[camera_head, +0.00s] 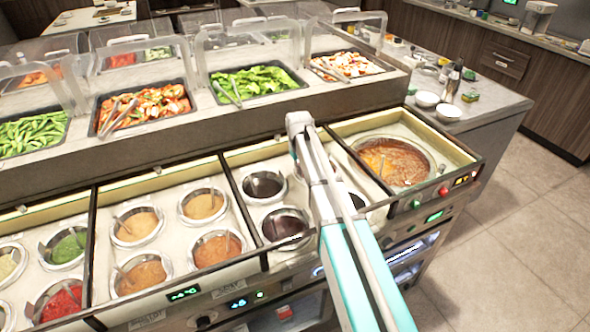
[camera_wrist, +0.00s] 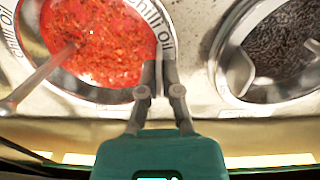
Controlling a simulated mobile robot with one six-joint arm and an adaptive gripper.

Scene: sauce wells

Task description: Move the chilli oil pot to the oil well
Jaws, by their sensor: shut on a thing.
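The chilli oil pot (camera_wrist: 100,40), filled with red oil and flakes, is at the upper left of the wrist view. Its pale rim reads "Chilli Oil", and a spoon handle sticks out to the left. My gripper (camera_wrist: 160,75) is shut on the pot's near right rim. I cannot tell whether the pot is raised. In the head view, my arm hides the gripper, and I cannot make out the held pot there. No oil well label is readable. A section with dark sauce pots (camera_head: 285,224) lies just left of my arm.
A pot of dark grains (camera_wrist: 280,55) is close on the right in the wrist view. A large round pot of orange-brown sauce (camera_head: 398,161) stands right of my arm. A raised counter with food trays (camera_head: 253,82) and clear guards (camera_head: 245,45) runs behind.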

